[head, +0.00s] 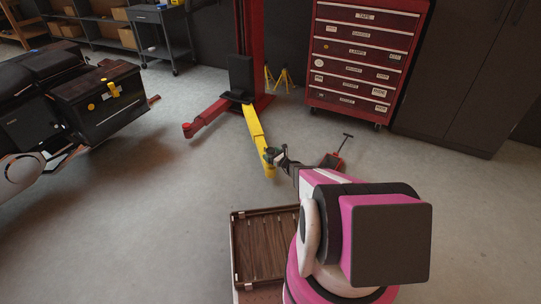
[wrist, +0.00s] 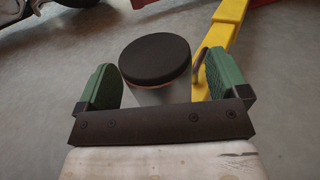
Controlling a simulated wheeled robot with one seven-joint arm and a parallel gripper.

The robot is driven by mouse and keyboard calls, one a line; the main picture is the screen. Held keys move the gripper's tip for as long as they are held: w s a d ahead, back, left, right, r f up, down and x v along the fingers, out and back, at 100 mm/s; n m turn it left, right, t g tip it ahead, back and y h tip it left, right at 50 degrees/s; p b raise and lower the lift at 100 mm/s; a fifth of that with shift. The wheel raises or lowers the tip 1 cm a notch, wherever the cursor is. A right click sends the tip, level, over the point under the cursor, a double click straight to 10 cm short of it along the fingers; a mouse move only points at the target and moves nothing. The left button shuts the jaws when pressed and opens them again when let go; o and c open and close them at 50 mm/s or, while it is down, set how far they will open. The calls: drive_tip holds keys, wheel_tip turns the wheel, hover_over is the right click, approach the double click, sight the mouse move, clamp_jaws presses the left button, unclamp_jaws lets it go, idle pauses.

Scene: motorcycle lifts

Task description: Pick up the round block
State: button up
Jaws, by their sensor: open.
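The round block (wrist: 155,60) has a flat black top and a grey side with a thin tan line between them. In the wrist view it is between the two green fingers of my gripper (wrist: 158,72), which is open. The block's lower part is hidden behind the dark gripper bar. In the head view my gripper (head: 282,157) is small, by the end of the yellow lift arm, and I cannot make out the block there.
The yellow lift arm (head: 255,130) runs low from the red lift post (head: 249,45). A small red floor jack (head: 332,161) stands to the right. A brown tray (head: 234,252) is near my body. The red tool cabinet (head: 361,55) is behind. Open floor lies left.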

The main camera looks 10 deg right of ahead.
drive_tip(key=shift+w+a, duration=0.25)
drive_tip(key=shift+w, duration=0.1)
drive_tip(key=c, duration=1.2)
drive_tip(key=shift+o, duration=0.2)
drive_tip(key=shift+r, duration=0.15)
